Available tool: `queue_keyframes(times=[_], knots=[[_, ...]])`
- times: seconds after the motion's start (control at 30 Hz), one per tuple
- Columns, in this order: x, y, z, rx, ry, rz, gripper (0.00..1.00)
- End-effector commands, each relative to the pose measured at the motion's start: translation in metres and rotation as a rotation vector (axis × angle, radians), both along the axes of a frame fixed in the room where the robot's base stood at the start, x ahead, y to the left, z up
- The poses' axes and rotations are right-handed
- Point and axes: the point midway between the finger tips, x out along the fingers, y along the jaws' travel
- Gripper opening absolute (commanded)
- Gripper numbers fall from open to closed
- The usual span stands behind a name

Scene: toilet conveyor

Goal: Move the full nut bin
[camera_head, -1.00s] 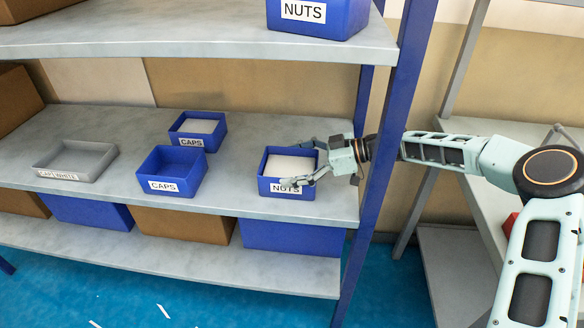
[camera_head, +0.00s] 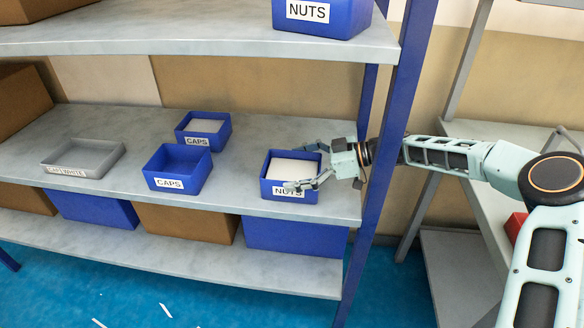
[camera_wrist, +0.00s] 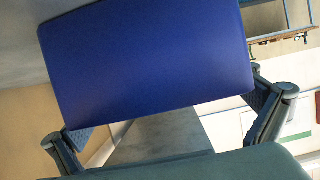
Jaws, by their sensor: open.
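The blue nut bin (camera_head: 269,188), labelled NUTS and filled with something white, sits on the middle shelf near its right end. My gripper (camera_head: 297,167) reaches in from the right. It is open, with one finger at the bin's front side and the other at its back side. In the wrist view, a plain blue wall of the bin (camera_wrist: 150,60) lies between the two spread fingers of my gripper (camera_wrist: 172,118). I cannot tell whether the fingers touch the bin. The near finger partly covers the label.
A blue CAPS bin (camera_head: 177,169) looks empty; another CAPS bin (camera_head: 189,136) behind holds white contents. A grey tray (camera_head: 82,172) lies left. Another NUTS bin (camera_head: 345,18) stands on the upper shelf. A blue upright post (camera_head: 387,150) stands close to my arm.

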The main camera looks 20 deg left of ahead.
Motion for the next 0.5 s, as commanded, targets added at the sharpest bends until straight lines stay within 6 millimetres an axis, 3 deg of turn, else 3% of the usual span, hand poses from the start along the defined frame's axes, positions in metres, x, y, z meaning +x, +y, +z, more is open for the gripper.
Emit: queue_keyframes(times=[0.17,0.5], knots=[[0.003,-0.007,0.002,-0.001,-0.001,-0.003,1.00],[0.015,-0.056,0.021,0.000,0.000,-0.004,1.00]])
